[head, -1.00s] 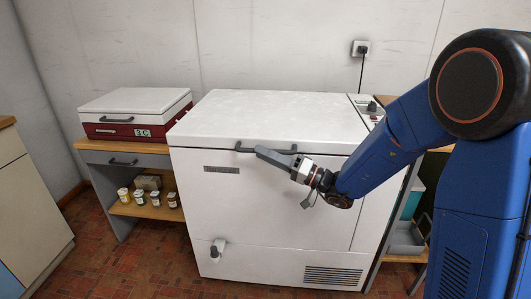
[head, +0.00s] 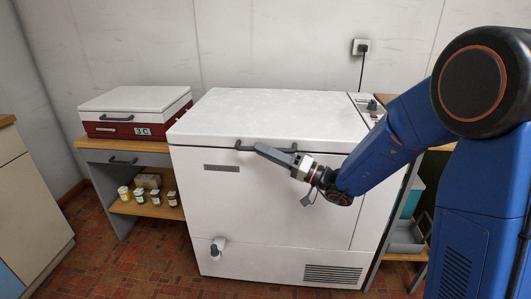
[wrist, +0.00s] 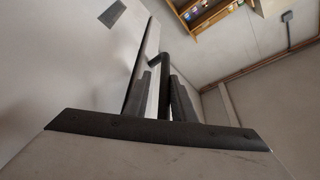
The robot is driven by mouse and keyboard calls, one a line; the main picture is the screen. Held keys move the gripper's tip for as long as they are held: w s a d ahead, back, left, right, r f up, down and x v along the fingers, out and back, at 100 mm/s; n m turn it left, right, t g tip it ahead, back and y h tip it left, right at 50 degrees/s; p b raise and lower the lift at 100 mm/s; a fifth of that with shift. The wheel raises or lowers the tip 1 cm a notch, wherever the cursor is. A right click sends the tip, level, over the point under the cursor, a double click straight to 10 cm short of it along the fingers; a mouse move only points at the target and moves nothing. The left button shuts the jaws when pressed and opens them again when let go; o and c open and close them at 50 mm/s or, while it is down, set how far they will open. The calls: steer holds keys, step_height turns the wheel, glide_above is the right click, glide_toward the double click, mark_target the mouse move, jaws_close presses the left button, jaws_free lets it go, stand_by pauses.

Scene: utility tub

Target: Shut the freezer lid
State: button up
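The white chest freezer (head: 270,195) stands against the wall. Its lid (head: 275,115) lies down over the body, with a thin dark seam under its front edge; I cannot tell whether it is fully seated. The dark bar handle (head: 246,149) is on the lid's front, and it also shows in the wrist view (wrist: 160,62). My gripper (head: 263,152) is at the handle's right part, pointing left. In the wrist view my two fingers (wrist: 165,98) look apart, with the handle bar running between them. I cannot tell whether they touch it.
A side bench (head: 150,146) at the left holds a red and white box (head: 135,112) with small jars on the shelf below. A wall socket (head: 361,47) with a cord is behind. A shelf with bins (head: 407,235) is at the right. Tiled floor (head: 125,270) is open in front.

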steer(key=v, duration=1.7)
steer(key=shift+d, duration=0.15)
steer(key=shift+s+f, duration=0.1)
steer(key=s+f+n+g+h, duration=0.1)
steer(key=s+g+h, duration=0.3)
steer(key=s, duration=0.7)
steer(key=s+f+g+h, duration=0.2)
steer(key=s+g+h, duration=0.3)
steer(key=s, duration=0.6)
steer(key=s+d+m+t+h, duration=0.2)
steer(key=d+h, duration=0.3)
steer(key=d, duration=0.4)
steer(key=s+d+r+m+t+h, duration=0.1)
steer(key=s+d+m+t+h, duration=0.2)
steer(key=d, duration=0.6)
steer(key=t+h, duration=0.2)
steer(key=shift+d+r+h, duration=0.15)
steer(key=shift+h, duration=0.25)
